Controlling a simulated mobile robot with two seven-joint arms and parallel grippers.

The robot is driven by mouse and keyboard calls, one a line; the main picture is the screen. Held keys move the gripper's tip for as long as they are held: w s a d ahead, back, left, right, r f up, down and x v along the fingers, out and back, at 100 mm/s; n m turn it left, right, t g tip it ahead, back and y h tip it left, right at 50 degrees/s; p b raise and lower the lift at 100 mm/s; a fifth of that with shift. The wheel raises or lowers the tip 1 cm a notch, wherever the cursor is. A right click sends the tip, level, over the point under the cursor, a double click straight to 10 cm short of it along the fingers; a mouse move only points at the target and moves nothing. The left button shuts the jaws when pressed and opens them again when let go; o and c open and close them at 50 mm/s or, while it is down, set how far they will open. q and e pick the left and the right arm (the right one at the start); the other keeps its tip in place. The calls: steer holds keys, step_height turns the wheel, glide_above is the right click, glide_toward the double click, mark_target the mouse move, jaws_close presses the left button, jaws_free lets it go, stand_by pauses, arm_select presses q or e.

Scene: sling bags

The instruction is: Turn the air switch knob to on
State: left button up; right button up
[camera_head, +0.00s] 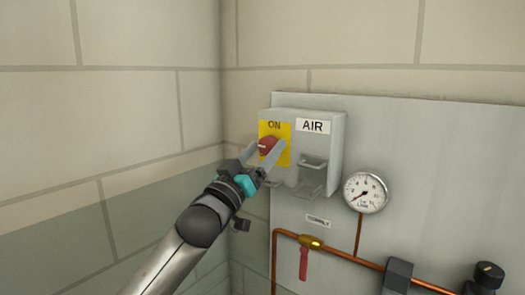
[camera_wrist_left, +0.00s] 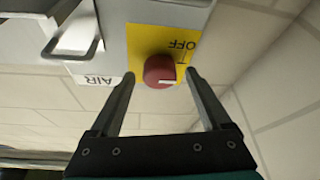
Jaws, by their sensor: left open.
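The red air switch knob (camera_head: 267,145) sits on a yellow plate (camera_head: 275,129) on a grey box. "ON" is printed above the knob and an "AIR" label (camera_head: 313,126) is beside it. My left gripper (camera_head: 265,150) is open at the knob, one finger on each side. In the left wrist view the knob (camera_wrist_left: 158,70) shows between the open fingertips (camera_wrist_left: 159,76); I cannot tell if they touch it. That view is inverted, with "OFF" on the yellow plate (camera_wrist_left: 150,42) and a white mark on the knob. My right gripper is in neither view.
A metal hasp bracket (camera_head: 312,175) sticks out right of the knob. A gauge (camera_head: 365,192), copper pipe (camera_head: 345,253) and red-handled valve (camera_head: 304,262) are on the grey panel (camera_head: 420,140). A block wall (camera_head: 110,110) stands close on the left.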

arm_select(q)
steer(key=shift+c, duration=0.2)
jaws_close()
stand_by(0.3)
steer(key=shift+m, duration=0.4)
steer(key=m+g+h+p, duration=0.1)
steer(key=m, duration=0.1)
steer(key=m+h+p, duration=0.1)
steer(key=m, duration=0.2)
steer(key=shift+w+a+r+g, duration=0.1)
steer(key=shift+a+g, duration=0.05)
steer(key=shift+g, duration=0.25)
steer(key=m+g+h+p, duration=0.1)
steer(key=m, duration=0.2)
steer(key=m+g+h+p, duration=0.1)
steer(key=m+p, duration=0.1)
steer(key=m, duration=0.2)
steer(key=shift+a+g+h, duration=0.1)
steer(key=shift+g+h, duration=0.2)
steer(key=shift+g, duration=0.1)
steer(key=m+g+p, duration=0.2)
steer(key=m, duration=0.3)
steer(key=shift+w+r+m+p, duration=0.1)
steer(key=shift+r+m+p, duration=0.05)
steer(key=shift+m+p, duration=0.25)
steer(key=shift+a+m+g+p, duration=0.1)
steer(key=shift+m+g+p, duration=1.25)
steer(key=shift+m, duration=1.15)
